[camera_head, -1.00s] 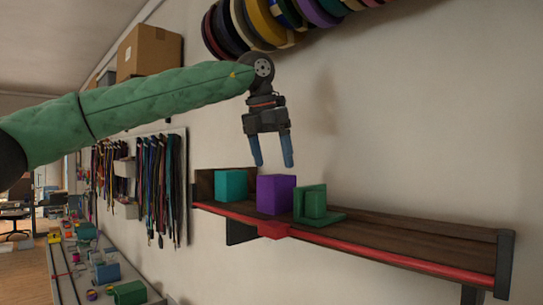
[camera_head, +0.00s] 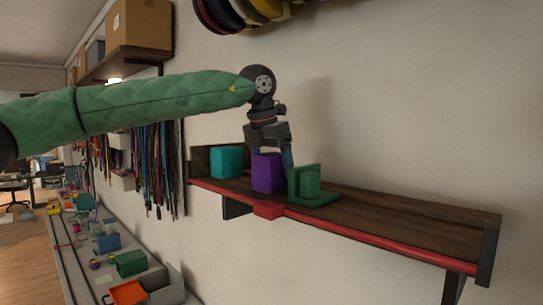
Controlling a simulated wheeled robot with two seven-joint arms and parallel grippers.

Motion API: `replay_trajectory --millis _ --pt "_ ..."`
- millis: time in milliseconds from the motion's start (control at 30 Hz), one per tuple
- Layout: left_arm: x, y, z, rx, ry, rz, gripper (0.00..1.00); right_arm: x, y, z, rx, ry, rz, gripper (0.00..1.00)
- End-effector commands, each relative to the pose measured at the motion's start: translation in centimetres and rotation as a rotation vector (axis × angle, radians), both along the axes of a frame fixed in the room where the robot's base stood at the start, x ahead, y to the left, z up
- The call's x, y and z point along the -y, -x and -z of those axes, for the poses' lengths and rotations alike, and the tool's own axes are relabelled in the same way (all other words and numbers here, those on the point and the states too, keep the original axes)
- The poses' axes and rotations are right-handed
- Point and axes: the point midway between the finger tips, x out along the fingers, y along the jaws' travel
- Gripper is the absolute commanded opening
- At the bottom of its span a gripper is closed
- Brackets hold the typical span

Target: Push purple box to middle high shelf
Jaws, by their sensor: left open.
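The purple box (camera_head: 267,174) stands on the wooden wall shelf (camera_head: 390,222), between a teal box (camera_head: 226,162) on its left and a green bracket-shaped piece (camera_head: 309,184) on its right. My left gripper (camera_head: 271,156) is open and pointing down at the purple box. One blue finger shows at the box's right side, between it and the green piece. The other finger is mostly hidden near the box's top left. I cannot tell whether the fingers touch the box. My right gripper is not in view.
The shelf has a red front rail with a red block (camera_head: 268,210) on it, and its right half is bare. Cords (camera_head: 155,165) hang on the wall at left. Spools (camera_head: 245,12) hang above. A bench with bins (camera_head: 130,263) lies below left.

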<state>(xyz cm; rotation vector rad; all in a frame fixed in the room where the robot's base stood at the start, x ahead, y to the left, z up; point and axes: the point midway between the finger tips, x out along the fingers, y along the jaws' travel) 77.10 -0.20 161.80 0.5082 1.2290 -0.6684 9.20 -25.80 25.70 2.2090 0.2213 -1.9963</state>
Motion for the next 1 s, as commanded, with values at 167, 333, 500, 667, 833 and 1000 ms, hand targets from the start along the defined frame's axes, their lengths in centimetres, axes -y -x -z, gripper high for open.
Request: replay_trajectory --millis 167,333,500,667,833,1000 --pt "0.01 -0.02 0.12 0.0 0.0 0.0 0.8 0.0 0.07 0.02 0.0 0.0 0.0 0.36" --pt "0.01 -0.03 0.1 0.0 0.0 0.0 0.72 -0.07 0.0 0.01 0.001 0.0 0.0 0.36" --pt "0.01 -0.02 0.08 0.001 0.001 0.0 0.39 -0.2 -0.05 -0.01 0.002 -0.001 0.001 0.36" --pt "0.0 -0.03 0.08 0.001 0.001 0.0 0.26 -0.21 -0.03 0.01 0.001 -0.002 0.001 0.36" --pt "-0.1 -0.17 0.12 0.0 0.001 0.001 0.26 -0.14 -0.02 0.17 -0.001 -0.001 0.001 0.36" --pt "-0.35 -0.48 0.14 0.001 0.002 0.003 0.26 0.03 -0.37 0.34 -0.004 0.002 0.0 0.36"
